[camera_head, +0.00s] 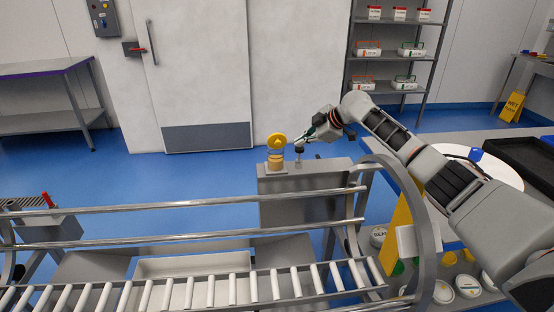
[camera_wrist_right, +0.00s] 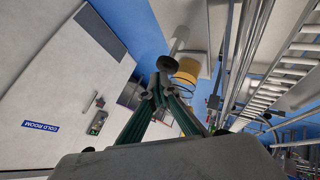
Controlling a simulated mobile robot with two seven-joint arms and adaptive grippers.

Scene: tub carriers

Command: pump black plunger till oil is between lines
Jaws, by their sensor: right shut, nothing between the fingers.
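A grey pedestal (camera_head: 305,178) stands behind the conveyor rails in the head view. On it is a yellow-amber oil cup (camera_head: 275,160) with a yellow round top (camera_head: 276,141); the cup also shows in the right wrist view (camera_wrist_right: 188,70). The level lines cannot be made out. The plunger, a dark cap (camera_head: 299,149) on a pale stem, stands right of the cup; its cap is just beyond my fingertips in the right wrist view (camera_wrist_right: 168,63). My right gripper (camera_head: 303,138) is shut and empty, close above the plunger; contact cannot be told. My left gripper is not in view.
Steel guard rails (camera_head: 190,204) and a roller conveyor (camera_head: 190,290) run across the front. A table with a white round tray (camera_head: 505,172) and a black tray (camera_head: 520,160) is at right. A shelf rack (camera_head: 390,50) and a door (camera_head: 200,70) stand behind.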

